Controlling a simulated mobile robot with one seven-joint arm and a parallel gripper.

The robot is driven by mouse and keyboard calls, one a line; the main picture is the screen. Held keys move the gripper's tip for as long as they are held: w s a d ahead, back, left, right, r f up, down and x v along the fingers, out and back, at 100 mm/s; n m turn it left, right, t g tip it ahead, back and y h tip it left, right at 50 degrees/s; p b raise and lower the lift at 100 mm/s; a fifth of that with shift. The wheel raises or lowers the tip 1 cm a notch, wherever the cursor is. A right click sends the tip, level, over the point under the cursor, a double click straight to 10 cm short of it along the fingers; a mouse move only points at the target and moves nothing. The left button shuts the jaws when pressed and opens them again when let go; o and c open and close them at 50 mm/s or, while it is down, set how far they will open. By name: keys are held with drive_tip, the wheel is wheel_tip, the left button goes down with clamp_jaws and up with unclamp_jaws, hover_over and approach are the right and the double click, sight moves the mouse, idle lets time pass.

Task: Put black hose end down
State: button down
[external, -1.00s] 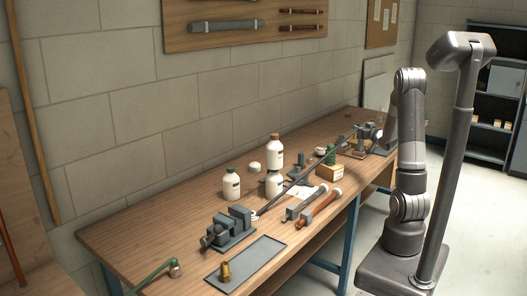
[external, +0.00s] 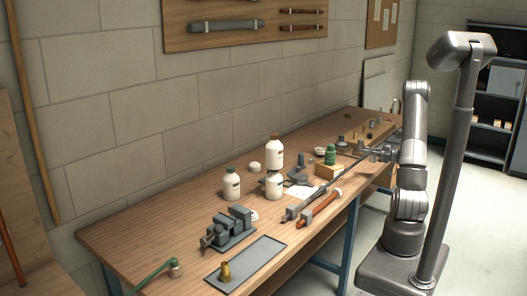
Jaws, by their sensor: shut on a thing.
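The black hose (external: 335,177) shows as a long, thin, dark, straight line running from the middle of the workbench towards the far right. My gripper (external: 374,154) is at its far right end, over the front edge of the bench, and is shut on it. The fingers are small and partly lost against the arm, so the exact grip is hard to see. I cannot tell whether that end touches the bench top.
The workbench (external: 150,235) carries white bottles (external: 232,188), a green-topped item by a wooden block (external: 328,171), a red-handled wrench (external: 320,207), a grey vise (external: 228,232) and a tray (external: 262,252) with a brass fitting (external: 225,271). The bench's left part is mostly clear.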

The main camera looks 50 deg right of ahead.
drive_tip(key=w+f, duration=0.1)
drive_tip(key=w, duration=0.1)
drive_tip(key=w+a+f, duration=0.1)
drive_tip(key=w+f, duration=0.1)
drive_tip(key=w, duration=0.1)
drive_tip(key=w+a+f, duration=0.1)
drive_tip(key=w+f, duration=0.1)
drive_tip(key=shift+w+a, duration=0.25)
drive_tip(key=shift+w, duration=0.05)
drive_tip(key=shift+f, duration=1.85)
drive_tip(key=shift+f, duration=0.2)
drive_tip(key=c, duration=1.3)
unclamp_jaws()
drive_tip(key=shift+o, duration=0.2)
